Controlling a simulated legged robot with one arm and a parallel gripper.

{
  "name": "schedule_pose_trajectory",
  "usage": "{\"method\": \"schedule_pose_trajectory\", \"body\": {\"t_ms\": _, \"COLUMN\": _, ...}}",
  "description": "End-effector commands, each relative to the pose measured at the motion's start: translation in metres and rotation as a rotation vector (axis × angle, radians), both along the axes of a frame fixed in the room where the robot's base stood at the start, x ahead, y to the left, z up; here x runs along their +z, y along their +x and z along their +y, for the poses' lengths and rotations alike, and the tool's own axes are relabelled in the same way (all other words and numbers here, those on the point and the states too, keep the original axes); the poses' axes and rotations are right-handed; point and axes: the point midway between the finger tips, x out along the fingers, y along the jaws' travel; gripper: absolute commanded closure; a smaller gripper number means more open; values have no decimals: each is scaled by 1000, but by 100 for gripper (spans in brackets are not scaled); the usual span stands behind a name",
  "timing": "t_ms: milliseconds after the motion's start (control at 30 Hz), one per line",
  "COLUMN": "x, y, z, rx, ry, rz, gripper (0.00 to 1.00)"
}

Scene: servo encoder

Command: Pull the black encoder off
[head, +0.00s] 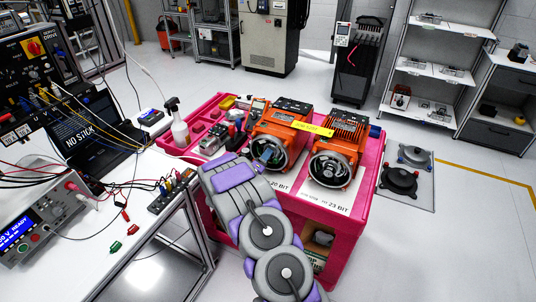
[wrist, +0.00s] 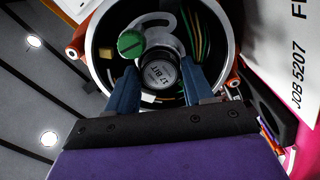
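The black encoder (wrist: 160,76), marked "17 BIT", sits inside the round open end of an orange servo motor in the wrist view. In the head view this motor (head: 277,140) is the left of two on the pink cart, its open end partly behind my arm. My gripper (wrist: 159,72) has its two blue fingers on either side of the encoder. I cannot tell whether they touch it. A green slotted screw head (wrist: 131,43) and a curved grey metal piece (wrist: 157,24) lie just beyond the encoder. Coloured wires (wrist: 203,40) run at the right inside the housing.
A second orange motor (head: 337,158) stands close on the right. The pink cart (head: 345,235) also carries a spray bottle (head: 180,128) and small parts. A white bench (head: 95,235) with instruments and cables is at the left. The floor to the right is mostly clear.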

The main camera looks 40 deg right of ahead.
Motion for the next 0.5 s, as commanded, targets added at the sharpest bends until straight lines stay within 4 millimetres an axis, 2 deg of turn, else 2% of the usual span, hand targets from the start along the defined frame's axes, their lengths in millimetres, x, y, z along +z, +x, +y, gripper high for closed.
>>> {"method": "schedule_pose_trajectory", "body": {"t_ms": 33, "x": 0, "y": 0, "z": -1, "rx": -1, "ry": 0, "rz": 0, "gripper": 53}}
{"method": "schedule_pose_trajectory", "body": {"t_ms": 333, "x": -2, "y": 0, "z": -4, "rx": -2, "ry": 3, "rz": 0, "gripper": 82}}
{"method": "schedule_pose_trajectory", "body": {"t_ms": 500, "x": -2, "y": 0, "z": -5, "rx": -4, "ry": 4, "rz": 0, "gripper": 84}}
